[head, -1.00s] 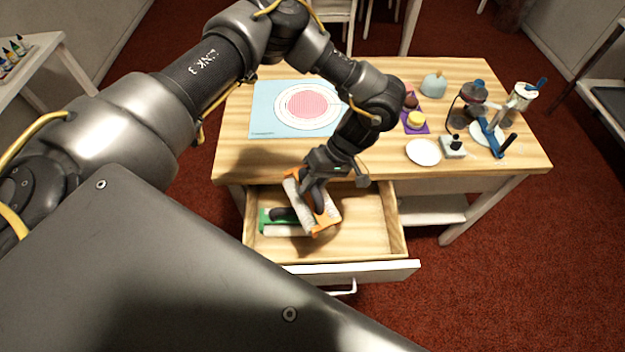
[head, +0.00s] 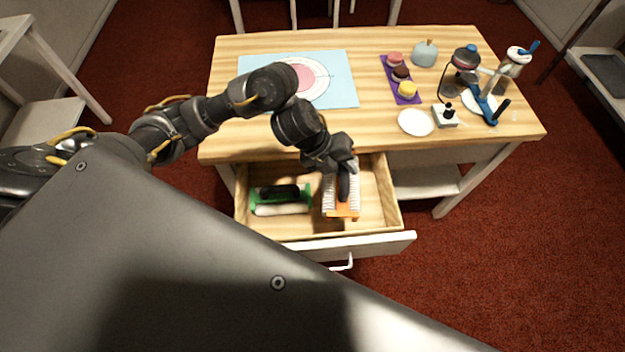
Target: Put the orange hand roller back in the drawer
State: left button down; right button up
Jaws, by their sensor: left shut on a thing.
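The orange hand roller (head: 342,210) has an orange frame, white rollers and a dark handle. It is in or just above the right half of the open drawer (head: 385,210); I cannot tell whether it touches the drawer floor. My left gripper (head: 344,178) reaches down from above and is shut on the orange hand roller, partly hiding its far end. A green hand roller (head: 281,198) with a black handle lies in the left half of the drawer, apart from the orange one. My right gripper is not in view.
The wooden table (head: 370,130) stands above the drawer. On it are a blue mat (head: 342,92) with a round target, a purple strip (head: 388,70) with small cakes, a white plate (head: 415,122) and several bottles and stands at the right.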

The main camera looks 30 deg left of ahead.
pick_arm(q)
jog(key=shift+w+a+r+n+t, duration=0.1)
jog(key=shift+w+a+n+t, duration=0.25)
jog(key=shift+a+n, duration=0.25)
notch_tip(320, 180, down, 18)
jog(key=b, duration=0.6)
jog(key=shift+d, duration=0.15)
jog(key=shift+s+f+b, duration=0.3)
jog(key=shift+f+b, duration=0.4)
jog(key=shift+f, duration=0.05)
jog(key=c, duration=1.5)
grip_release()
jog(key=shift+s+f+y, duration=0.1)
jog(key=shift+f+y, duration=0.05)
jog(key=shift+y, duration=0.15)
jog(key=shift+o, duration=1.3)
